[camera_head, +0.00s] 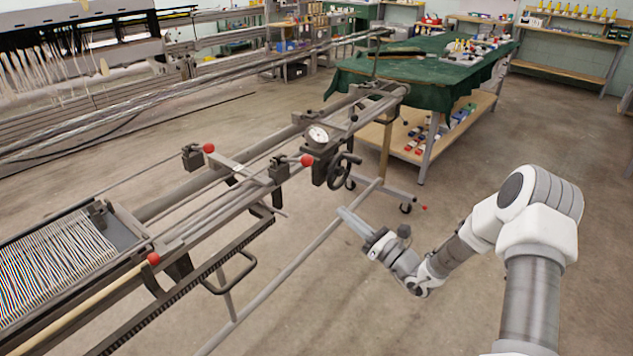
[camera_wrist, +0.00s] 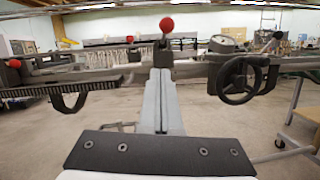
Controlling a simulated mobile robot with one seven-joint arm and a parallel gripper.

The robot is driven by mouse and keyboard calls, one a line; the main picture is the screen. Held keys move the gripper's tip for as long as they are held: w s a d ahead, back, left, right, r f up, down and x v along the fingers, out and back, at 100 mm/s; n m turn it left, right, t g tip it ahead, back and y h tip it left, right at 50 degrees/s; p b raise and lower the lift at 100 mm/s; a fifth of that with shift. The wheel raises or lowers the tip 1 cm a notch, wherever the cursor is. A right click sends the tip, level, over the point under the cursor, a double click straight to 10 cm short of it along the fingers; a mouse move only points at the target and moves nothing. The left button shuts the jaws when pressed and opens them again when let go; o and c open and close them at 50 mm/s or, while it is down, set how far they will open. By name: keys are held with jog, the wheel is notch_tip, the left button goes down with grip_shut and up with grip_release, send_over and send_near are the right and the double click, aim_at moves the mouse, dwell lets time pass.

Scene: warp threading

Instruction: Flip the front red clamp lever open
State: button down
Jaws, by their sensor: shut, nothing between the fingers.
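A red-knobbed clamp lever (camera_head: 306,160) stands on a dark block on the near rail of the machine, just left of a handwheel. Its red ball also shows in the wrist view (camera_wrist: 166,25), straight above my fingertips. A second red knob (camera_head: 208,148) is on the far rail. A third red knob (camera_head: 153,258) is at lower left, near the striped warp threads. My gripper (camera_head: 343,212) is shut and empty, in free space to the right of and below the near lever. In the wrist view its fingers (camera_wrist: 160,72) are together, overlapping the lever's block.
A dark handwheel (camera_head: 343,170) and a round dial (camera_head: 318,134) sit close to the right of the near lever. A curved handle (camera_head: 232,275) sticks out below the rail. A green-covered table (camera_head: 430,75) stands behind.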

jog(key=shift+w+d+f+m+t+h, duration=0.2)
jog(key=shift+d+f+m+t+h, duration=0.05)
jog(key=shift+f+m+t+h, duration=0.05)
jog(key=r+b+x, duration=0.1)
jog(key=r+x, duration=0.1)
jog(key=x, duration=1)
jog(key=shift+w+r, duration=0.2)
jog(key=shift+r, duration=0.3)
jog(key=shift+d+r, duration=0.1)
jog(key=shift+d, duration=0.05)
jog(key=shift+r+p, duration=0.25)
jog(key=shift+p, duration=0.25)
